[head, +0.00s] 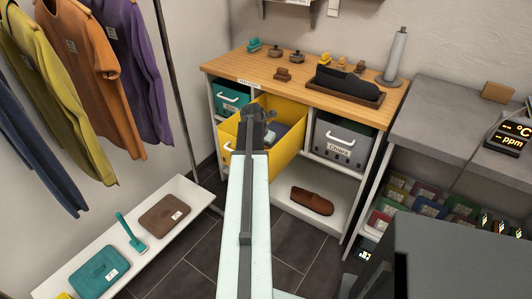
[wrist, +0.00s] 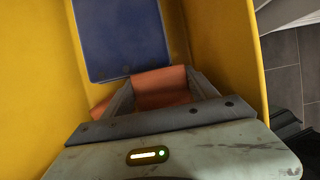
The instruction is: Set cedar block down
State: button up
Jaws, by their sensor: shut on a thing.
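My gripper (head: 258,113) reaches into the pulled-out yellow bin (head: 292,152) under the wooden bench. In the wrist view my gripper (wrist: 160,88) is shut on a reddish-orange block (wrist: 160,90), which I take for the cedar block. Some of the same colour also shows left of the left finger; I cannot tell whether it is the same thing. The yellow bin's walls (wrist: 225,50) stand on both sides. A flat dark-blue thing (wrist: 122,38) lies in the bin beyond the fingertips. The block's underside is hidden, so I cannot tell whether it touches anything. In the head view the block is hidden.
A teal bin (head: 231,101) and a grey bin (head: 340,140) flank the yellow one. Brushes and tins stand on the wooden bench top (head: 300,82). A tan block (head: 497,92) lies on the grey counter (head: 440,110). A low white shelf (head: 180,238) is at left.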

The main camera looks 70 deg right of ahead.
jog(key=shift+f+b, duration=0.65)
jog(key=shift+r, duration=0.1)
jog(key=o, duration=1.5)
jog(key=shift+r+p, duration=0.65)
jog(key=shift+p, duration=0.05)
jog(key=p+v, duration=1.1)
jog(key=v, duration=0.1)
